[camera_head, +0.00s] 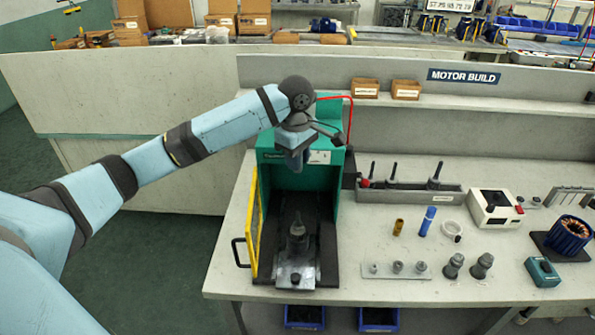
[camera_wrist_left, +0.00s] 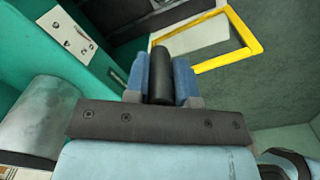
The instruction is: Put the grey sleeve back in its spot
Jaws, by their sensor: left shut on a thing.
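My left gripper (camera_head: 296,160) hangs at the front of the green press (camera_head: 265,135), above its bed. In the left wrist view its blue fingers (camera_wrist_left: 160,85) are shut on a dark cylinder (camera_wrist_left: 160,68); I cannot tell whether this is the grey sleeve or a handle. A grey stepped part (camera_head: 297,232) stands upright on the press bed below the gripper. Two dark grey stepped parts (camera_head: 453,266) (camera_head: 481,266) stand on the bench at the right. A grey strip (camera_head: 385,272) with small grey pieces on it lies left of them. My right gripper is out of view.
A yellow-framed door (camera_head: 253,225) stands open at the press's left side. A grey tray (camera_head: 410,195) with upright dark tools lies behind a brass piece (camera_head: 398,227), a blue cylinder (camera_head: 427,221) and a white ring (camera_head: 451,228). A motor stator (camera_head: 568,236) stands at right.

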